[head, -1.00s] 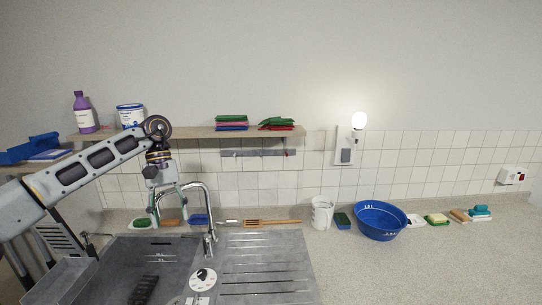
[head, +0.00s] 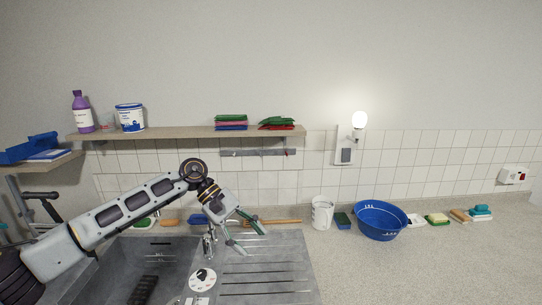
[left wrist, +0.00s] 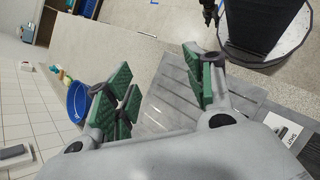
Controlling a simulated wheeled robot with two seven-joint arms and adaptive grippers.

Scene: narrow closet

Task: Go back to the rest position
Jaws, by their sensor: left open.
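My left gripper (head: 250,236) is open and empty in the head view, above the ribbed drainboard beside the sink (head: 160,262). Its arm reaches in from the left, over the sink, and hides part of the tap (head: 209,243). In the left wrist view the two green-padded fingers of the left gripper (left wrist: 160,92) are spread apart with nothing between them. My right gripper does not show in the head view; a dark gripper-like part shows at the top of the left wrist view, too unclear to name.
A blue basin (head: 381,221), a white bucket (head: 322,213) and several sponges stand along the counter (head: 400,270). A shelf (head: 190,132) with a purple bottle (head: 82,112), a white tub (head: 130,117) and folded cloths (head: 231,122) is above. The front right counter is clear.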

